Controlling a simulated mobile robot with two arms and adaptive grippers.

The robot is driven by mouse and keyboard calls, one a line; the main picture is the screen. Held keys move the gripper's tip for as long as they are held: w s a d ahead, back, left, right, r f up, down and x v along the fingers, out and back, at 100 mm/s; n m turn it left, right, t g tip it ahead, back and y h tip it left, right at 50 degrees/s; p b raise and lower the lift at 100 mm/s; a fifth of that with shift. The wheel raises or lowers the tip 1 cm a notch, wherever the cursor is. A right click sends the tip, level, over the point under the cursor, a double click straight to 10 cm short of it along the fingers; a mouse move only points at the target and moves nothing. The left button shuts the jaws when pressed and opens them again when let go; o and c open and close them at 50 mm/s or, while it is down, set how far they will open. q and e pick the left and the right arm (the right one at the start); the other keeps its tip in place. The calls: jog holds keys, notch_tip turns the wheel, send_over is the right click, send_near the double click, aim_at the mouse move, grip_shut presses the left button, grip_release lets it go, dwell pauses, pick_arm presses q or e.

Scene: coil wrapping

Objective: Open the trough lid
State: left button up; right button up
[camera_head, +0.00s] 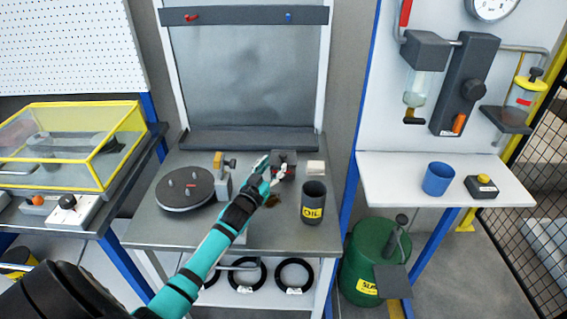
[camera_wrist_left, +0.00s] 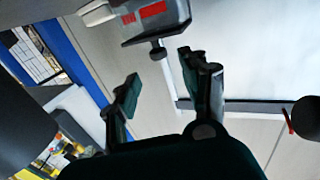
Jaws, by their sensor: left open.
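My left gripper (camera_head: 271,168) reaches over the middle bench with its fingers spread and nothing between them. Its fingers also show apart in the left wrist view (camera_wrist_left: 161,84). A small dark grey box (camera_head: 289,157) with red marks stands just beyond the fingertips and is partly hidden by them. In the left wrist view, a grey block with red marks (camera_wrist_left: 152,22) and a dark knob lies ahead of the fingers, apart from them. No part is clearly recognisable as the trough lid. My right gripper is not in view.
On the bench (camera_head: 150,236) are a round dark turntable (camera_head: 185,190) with pegs, a black OIL can (camera_head: 313,203) and a pale block (camera_head: 315,167). A yellow-framed clear cover (camera_head: 70,104) stands left. A blue cup (camera_head: 438,179) is on the right shelf, with a green drum (camera_head: 366,255) below.

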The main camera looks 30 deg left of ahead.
aim_at(282, 159)
pick_arm(q)
jog(key=w, duration=0.5)
jog(key=w+a, duration=0.1)
jog(key=w, duration=0.1)
jog(key=shift+w+f+p, duration=0.2)
jog(key=shift+f+p, duration=0.1)
jog(key=shift+p, duration=0.05)
jog(key=c, duration=0.9)
grip_shut()
jog(key=shift+w+f, duration=0.15)
jog(key=shift+f, duration=0.2)
